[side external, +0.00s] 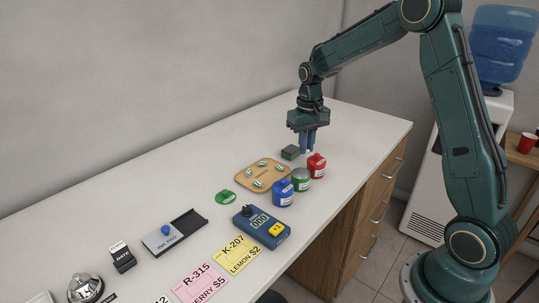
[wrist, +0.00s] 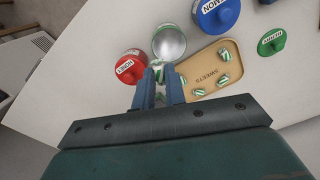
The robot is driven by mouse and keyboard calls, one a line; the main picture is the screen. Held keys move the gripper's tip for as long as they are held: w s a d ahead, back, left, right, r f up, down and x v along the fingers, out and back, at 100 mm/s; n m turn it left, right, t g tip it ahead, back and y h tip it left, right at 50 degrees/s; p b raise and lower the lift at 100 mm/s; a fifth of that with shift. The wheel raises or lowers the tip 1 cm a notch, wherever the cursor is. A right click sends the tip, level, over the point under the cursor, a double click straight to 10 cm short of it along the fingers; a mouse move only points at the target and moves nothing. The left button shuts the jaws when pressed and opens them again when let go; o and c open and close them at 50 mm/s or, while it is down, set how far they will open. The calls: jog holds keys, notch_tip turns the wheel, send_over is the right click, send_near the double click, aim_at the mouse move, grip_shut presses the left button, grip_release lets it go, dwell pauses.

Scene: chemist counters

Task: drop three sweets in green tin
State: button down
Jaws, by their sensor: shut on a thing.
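The green tin (side external: 301,181) stands open between the blue and red tins; the wrist view shows its bare metal inside (wrist: 169,43). Its round green lid (side external: 224,197) lies apart on the counter; it shows in the wrist view too (wrist: 271,41). Several green-and-white striped sweets (wrist: 223,56) lie on a tan tray (side external: 248,172). My gripper (side external: 307,150) points down over the counter, behind the red tin in the side view. In the wrist view my gripper (wrist: 158,70) is shut on a striped sweet (wrist: 157,76), partly hidden by the fingers.
The blue lidded tin (side external: 282,194) and red lidded tin (side external: 317,165) flank the green tin closely.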

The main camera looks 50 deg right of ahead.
jog(key=shift+f, duration=2.95)
jog(key=c, duration=1.4)
grip_release()
jog(key=shift+o, duration=0.2)
jog(key=shift+r, duration=0.1)
notch_tip(320, 180, up, 14)
jog(key=shift+f, duration=0.25)
jog(key=shift+r, duration=0.1)
jog(key=shift+a, duration=0.1)
